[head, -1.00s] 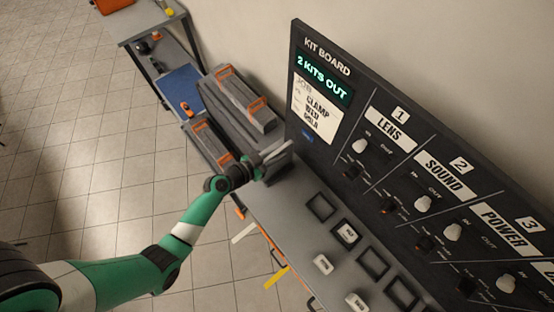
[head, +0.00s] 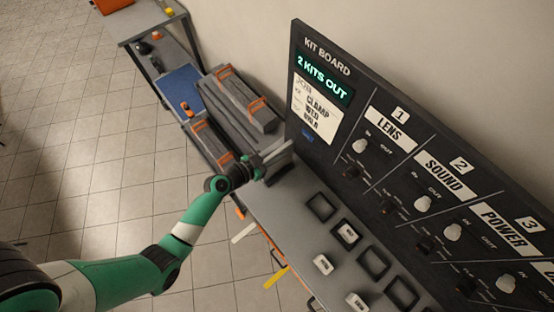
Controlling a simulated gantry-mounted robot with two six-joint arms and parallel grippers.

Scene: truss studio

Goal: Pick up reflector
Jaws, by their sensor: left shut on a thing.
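My left gripper (head: 261,171) is over the grey bench (head: 281,208), at the left end of the kit board. It is shut on a flat grey piece (head: 279,166) with a pale upper edge, held close to the board. This piece may be the reflector; its face is partly hidden and no label on it can be read. I cannot tell whether it touches the bench. My right gripper is not in view.
The kit board (head: 400,165), reading "2 KITS OUT", rises along the right of the bench. Grey cases with orange handles (head: 238,108) lie just beyond my gripper. Black square frames (head: 321,207) and white tags (head: 323,265) lie on the nearer bench.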

